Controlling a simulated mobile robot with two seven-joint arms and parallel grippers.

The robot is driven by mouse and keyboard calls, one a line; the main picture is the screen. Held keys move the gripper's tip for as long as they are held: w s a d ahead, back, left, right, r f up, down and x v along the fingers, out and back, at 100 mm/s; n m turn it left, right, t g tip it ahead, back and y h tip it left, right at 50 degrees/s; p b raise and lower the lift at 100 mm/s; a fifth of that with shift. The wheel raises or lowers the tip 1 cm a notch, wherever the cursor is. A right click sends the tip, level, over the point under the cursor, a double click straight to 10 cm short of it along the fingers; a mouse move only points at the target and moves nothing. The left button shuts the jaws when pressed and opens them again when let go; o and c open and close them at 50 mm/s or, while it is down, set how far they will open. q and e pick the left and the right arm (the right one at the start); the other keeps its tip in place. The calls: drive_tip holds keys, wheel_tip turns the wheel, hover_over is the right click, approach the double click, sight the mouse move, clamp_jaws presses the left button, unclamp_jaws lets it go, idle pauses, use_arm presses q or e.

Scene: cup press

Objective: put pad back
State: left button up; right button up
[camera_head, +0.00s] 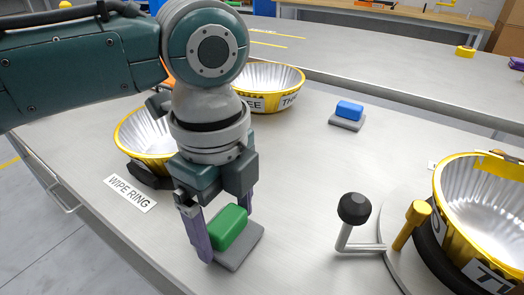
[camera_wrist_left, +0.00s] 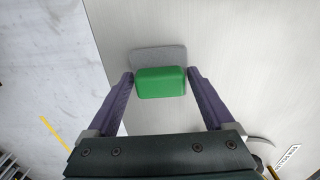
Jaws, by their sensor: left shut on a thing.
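A green pad (camera_head: 228,228) is between the two purple fingers of my left gripper (camera_head: 227,233), which points down and is shut on it. In the left wrist view the pad (camera_wrist_left: 160,82) has a finger against each short side. A flat grey plate (camera_head: 240,251) lies on the table directly under the pad, and in the left wrist view the plate (camera_wrist_left: 158,56) shows beyond one long side. I cannot tell whether the pad rests on the plate or hangs just above it. My right gripper is not in view.
A blue pad (camera_head: 349,110) sits on its own grey plate. A label reading WIPE RING (camera_head: 130,193) lies left of the gripper. Gold-rimmed cups (camera_head: 270,76) stand behind the arm. A black-knobbed lever (camera_head: 354,208) and another cup (camera_head: 487,205) stand right.

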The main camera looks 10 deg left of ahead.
use_arm(q)
drive_tip(key=shift+f, duration=0.2)
drive_tip(key=o, duration=0.9)
drive_tip(key=shift+r, duration=0.15)
